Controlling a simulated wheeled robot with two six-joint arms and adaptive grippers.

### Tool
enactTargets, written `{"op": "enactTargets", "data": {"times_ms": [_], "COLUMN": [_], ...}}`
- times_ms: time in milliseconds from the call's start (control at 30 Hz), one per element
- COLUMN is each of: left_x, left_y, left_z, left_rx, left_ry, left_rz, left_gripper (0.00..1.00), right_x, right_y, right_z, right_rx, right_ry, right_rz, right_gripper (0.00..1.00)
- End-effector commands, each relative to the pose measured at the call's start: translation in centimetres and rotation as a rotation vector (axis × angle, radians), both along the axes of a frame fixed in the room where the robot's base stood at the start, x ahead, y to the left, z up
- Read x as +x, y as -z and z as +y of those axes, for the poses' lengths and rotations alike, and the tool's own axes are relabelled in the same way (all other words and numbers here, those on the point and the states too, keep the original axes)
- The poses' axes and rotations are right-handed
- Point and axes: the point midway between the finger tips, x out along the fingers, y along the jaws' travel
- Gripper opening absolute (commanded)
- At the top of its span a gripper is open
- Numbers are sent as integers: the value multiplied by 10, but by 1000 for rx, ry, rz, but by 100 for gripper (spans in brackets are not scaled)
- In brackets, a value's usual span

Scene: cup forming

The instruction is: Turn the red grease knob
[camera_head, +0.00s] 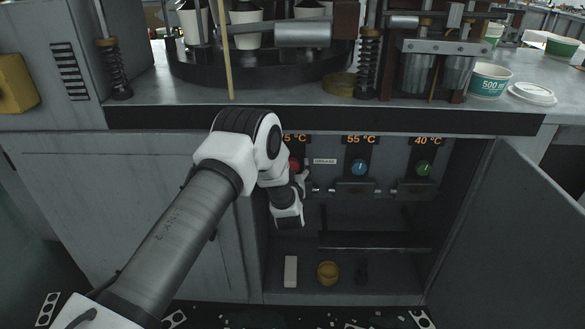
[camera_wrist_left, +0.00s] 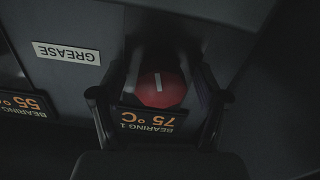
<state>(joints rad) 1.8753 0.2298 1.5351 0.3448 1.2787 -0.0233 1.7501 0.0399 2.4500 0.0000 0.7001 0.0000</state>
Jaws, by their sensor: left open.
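The red knob (camera_head: 294,165) sits at the left of the panel inside the open cabinet, mostly hidden behind my left wrist. In the left wrist view the red knob (camera_wrist_left: 161,89) lies between the two fingers, its white mark in line with them. My left gripper (camera_wrist_left: 158,85) is open, one finger on each side of the knob; contact cannot be told. In the head view the left gripper (camera_head: 300,180) is partly hidden by its own wrist. A "GREASE" label (camera_wrist_left: 67,54) is beside the knob, and a "BEARING 1 75 °C" display (camera_wrist_left: 150,122) is next to it.
A blue knob (camera_head: 359,168) under "55 °C" and a green knob (camera_head: 423,168) under "40 °C" are to the right. The cabinet door (camera_head: 515,225) stands open at right. A yellow cup (camera_head: 327,272) stands on the cabinet floor. The counter edge (camera_head: 400,121) overhangs the panel.

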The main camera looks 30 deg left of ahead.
Motion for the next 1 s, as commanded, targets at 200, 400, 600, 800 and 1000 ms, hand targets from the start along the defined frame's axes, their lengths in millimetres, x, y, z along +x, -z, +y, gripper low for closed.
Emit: {"op": "enactTargets", "data": {"times_ms": [200,400,600,800,1000], "left_x": [0,0,0,0,0], "left_y": [0,0,-1,-2,-3], "left_z": [0,0,0,0,0], "left_rx": [0,1,24,97,220], "left_ry": [0,0,0,0,0], "left_rz": [0,0,14,58,134], "left_gripper": [25,14,14,14,14], "right_x": [0,0,0,0,0], "right_y": [0,0,-2,-7,-15], "right_z": [0,0,0,0,0], "right_rx": [0,0,0,0,0], "right_ry": [0,0,0,0,0], "right_rz": [0,0,0,0,0], "right_gripper": [40,40,40,40,40]}}
